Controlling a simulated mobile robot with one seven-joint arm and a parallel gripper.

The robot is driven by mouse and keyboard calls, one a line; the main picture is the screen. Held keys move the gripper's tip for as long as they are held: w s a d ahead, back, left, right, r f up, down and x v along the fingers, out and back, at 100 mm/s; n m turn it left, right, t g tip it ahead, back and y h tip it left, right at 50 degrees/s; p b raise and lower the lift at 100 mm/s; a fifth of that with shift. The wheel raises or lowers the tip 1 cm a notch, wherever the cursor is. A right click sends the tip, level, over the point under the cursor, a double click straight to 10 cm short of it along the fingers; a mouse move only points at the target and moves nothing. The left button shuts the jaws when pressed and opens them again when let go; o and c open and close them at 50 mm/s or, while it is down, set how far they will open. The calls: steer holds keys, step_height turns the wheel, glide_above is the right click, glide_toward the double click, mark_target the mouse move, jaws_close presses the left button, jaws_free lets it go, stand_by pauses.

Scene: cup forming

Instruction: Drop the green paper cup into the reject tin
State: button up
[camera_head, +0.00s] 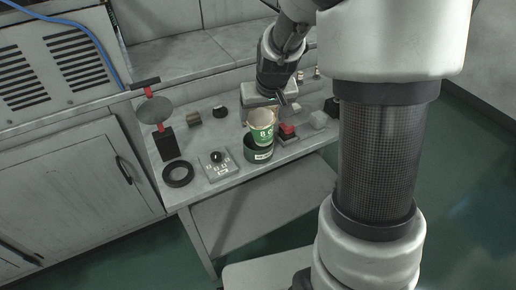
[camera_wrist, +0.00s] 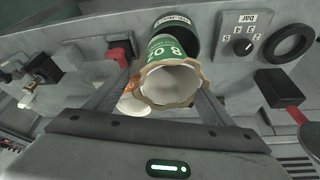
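The green and white paper cup (camera_head: 262,133) has its lower end at the mouth of the dark green reject tin (camera_head: 259,154). I cannot tell whether it rests in the tin. In the wrist view the cup (camera_wrist: 160,52) points its tan rim and white inside at the camera, with the labelled tin (camera_wrist: 177,20) beyond it. My gripper (camera_head: 268,108) is just behind the cup. In the wrist view my gripper's fingers (camera_wrist: 162,88) are spread on either side of the cup, closer on the right, with a gap on the left.
A white and orange thing (camera_wrist: 131,105) shows between the left finger and the cup. Left of the tin are a dial box (camera_head: 216,163), a black ring (camera_head: 178,174) and a stand with a round plate (camera_head: 154,111). A red block (camera_head: 288,129) lies right of the tin.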

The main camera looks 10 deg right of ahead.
steer(key=p+v, duration=0.2)
steer(key=v, duration=1.5)
steer(key=shift+s+r, duration=0.15)
steer(key=s+a+r+p, duration=0.1)
steer(key=s+r+p, duration=0.3)
steer(key=s, duration=0.5)
steer(key=s+a+r+t+p, duration=0.1)
steer(key=s+r+p, duration=0.4)
steer(key=s+r, duration=0.2)
steer(key=shift+s, duration=0.9)
steer(key=shift+d, duration=0.1)
